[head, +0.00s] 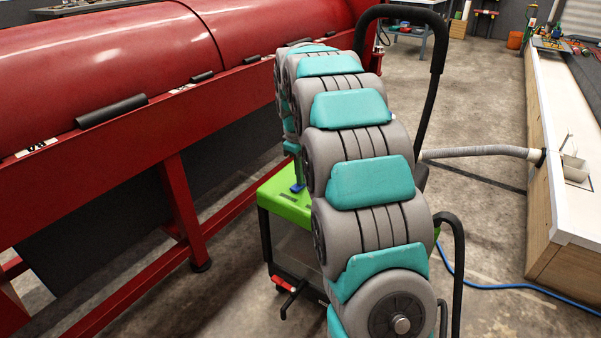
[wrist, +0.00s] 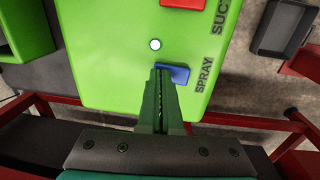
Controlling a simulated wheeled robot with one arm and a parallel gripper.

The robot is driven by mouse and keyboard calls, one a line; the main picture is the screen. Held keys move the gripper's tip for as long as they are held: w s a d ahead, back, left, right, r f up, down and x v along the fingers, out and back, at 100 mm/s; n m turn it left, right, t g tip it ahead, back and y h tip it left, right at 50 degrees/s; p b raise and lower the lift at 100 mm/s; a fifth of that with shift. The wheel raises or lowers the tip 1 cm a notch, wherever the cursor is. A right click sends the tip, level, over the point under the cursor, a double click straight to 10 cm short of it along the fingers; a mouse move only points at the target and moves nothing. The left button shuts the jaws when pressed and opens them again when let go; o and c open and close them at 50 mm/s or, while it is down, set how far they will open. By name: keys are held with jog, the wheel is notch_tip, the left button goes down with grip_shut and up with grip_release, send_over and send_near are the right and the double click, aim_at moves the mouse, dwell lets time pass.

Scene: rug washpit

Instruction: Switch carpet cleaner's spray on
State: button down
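The carpet cleaner has a bright green top panel (head: 287,203), partly hidden behind my arm in the head view. In the wrist view the panel (wrist: 110,60) carries a blue switch (wrist: 176,74) beside the label SPRAY. A red switch (wrist: 184,3) sits at the top edge near a second, cut-off label. The blue switch also shows in the head view (head: 298,187).
A large red machine (head: 120,110) on a red frame stands close on the left. The cleaner's black handle (head: 436,60) rises behind my arm. A grey hose (head: 480,152) runs right to a white-topped bench (head: 560,190). A blue cable (head: 520,288) lies on the floor.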

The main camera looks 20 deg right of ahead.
aim_at(293, 188)
jog(key=shift+s+a, duration=0.1)
jog(key=shift+a, duration=0.15)
jog(key=shift+s+a+r, duration=0.1)
jog(key=shift+s+a, duration=0.3)
jog(key=shift+a, duration=0.15)
jog(key=shift+r, duration=0.1)
notch_tip(293, 188, up, 14)
jog(key=s+a+p, duration=0.1)
jog(key=shift+a, duration=0.3)
dwell(0.3)
jog(key=shift+f, duration=0.2)
jog(key=shift+w+d+r+h+b, duration=0.1)
jog(key=shift+w+d+h+b, duration=0.25)
jog(key=shift+d+b, duration=0.4)
jog(key=shift+a, duration=0.15)
